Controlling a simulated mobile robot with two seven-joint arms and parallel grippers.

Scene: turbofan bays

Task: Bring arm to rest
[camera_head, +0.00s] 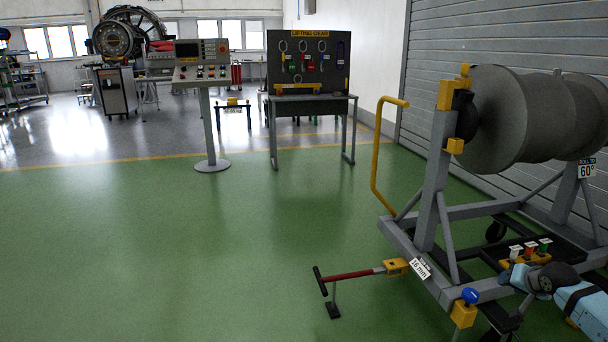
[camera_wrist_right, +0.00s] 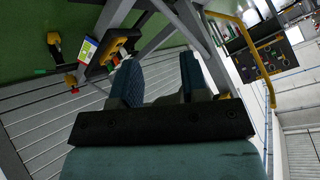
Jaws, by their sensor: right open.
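My right arm (camera_head: 580,300), light blue with a dark wrist joint, reaches in from the lower right of the head view. It is beside the lower frame of the grey wheeled stand (camera_head: 436,205). In the right wrist view my right gripper (camera_wrist_right: 159,66) shows two dark fingers with blue ribbed pads, spread apart with nothing between them. Its fingertips point toward grey frame bars of the stand. In the head view its fingers are hard to make out. My left gripper is not in view.
The stand carries a large grey drum (camera_head: 510,118). A yellow handle (camera_head: 376,150) and a red-shafted tow bar (camera_head: 348,275) stick out from it. A yellow button block (camera_wrist_right: 120,44) is near the fingers. A control console (camera_head: 205,75) and lifting gear board (camera_head: 308,62) stand behind. Green floor at left is clear.

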